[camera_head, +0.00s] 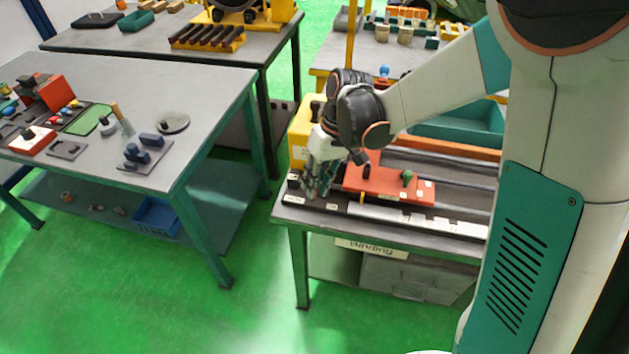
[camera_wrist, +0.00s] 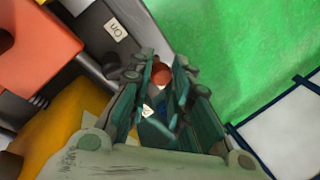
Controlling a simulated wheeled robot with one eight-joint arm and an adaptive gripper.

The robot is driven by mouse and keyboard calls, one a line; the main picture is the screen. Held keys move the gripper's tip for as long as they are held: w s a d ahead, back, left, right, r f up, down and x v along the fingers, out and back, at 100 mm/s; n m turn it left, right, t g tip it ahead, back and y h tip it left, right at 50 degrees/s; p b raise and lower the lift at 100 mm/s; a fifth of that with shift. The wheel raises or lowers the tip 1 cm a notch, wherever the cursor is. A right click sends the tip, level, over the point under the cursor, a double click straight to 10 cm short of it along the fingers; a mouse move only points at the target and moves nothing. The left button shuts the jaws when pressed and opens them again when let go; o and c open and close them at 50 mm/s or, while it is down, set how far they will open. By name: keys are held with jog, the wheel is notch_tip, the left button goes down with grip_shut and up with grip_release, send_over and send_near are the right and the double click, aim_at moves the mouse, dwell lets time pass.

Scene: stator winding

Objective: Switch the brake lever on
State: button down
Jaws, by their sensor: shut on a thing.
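My gripper (camera_head: 318,188) points down at the front left corner of the right-hand workbench. In the wrist view my gripper (camera_wrist: 162,95) has its green fingers closed around a small part with a round red knob, which I take for the brake lever (camera_wrist: 161,74). Only the knob shows between the fingertips. The fingers hide the lever's shaft and base, and the head view does not show the lever clearly. A white label with dark letters (camera_wrist: 116,29) lies on the dark surface beside the fingers. Another small label (camera_wrist: 147,110) shows between the fingers.
An orange-red block (camera_head: 385,184) with a green knob (camera_head: 407,177) sits right of my gripper. A yellow housing (camera_head: 302,130) stands behind it. White labels (camera_head: 400,216) line the bench's front edge. Another bench (camera_head: 205,95) stands left, across open green floor (camera_head: 130,290).

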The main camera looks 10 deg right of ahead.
dwell(0.4)
jog(key=c, duration=1.4)
grip_release()
jog(key=shift+c, duration=0.2)
jog(key=shift+r, duration=0.1)
jog(key=v, duration=1.2)
jog(key=s+d+r+m+t+h, duration=0.1)
jog(key=s+d+t, duration=0.3)
jog(key=s, duration=0.4)
jog(key=s+d+r+m+t+h, duration=0.2)
jog(key=s+d, duration=0.4)
jog(key=s, duration=0.3)
jog(key=shift+d+m+t, duration=0.35)
jog(key=shift+m+t, duration=0.55)
jog(key=shift+t, duration=0.3)
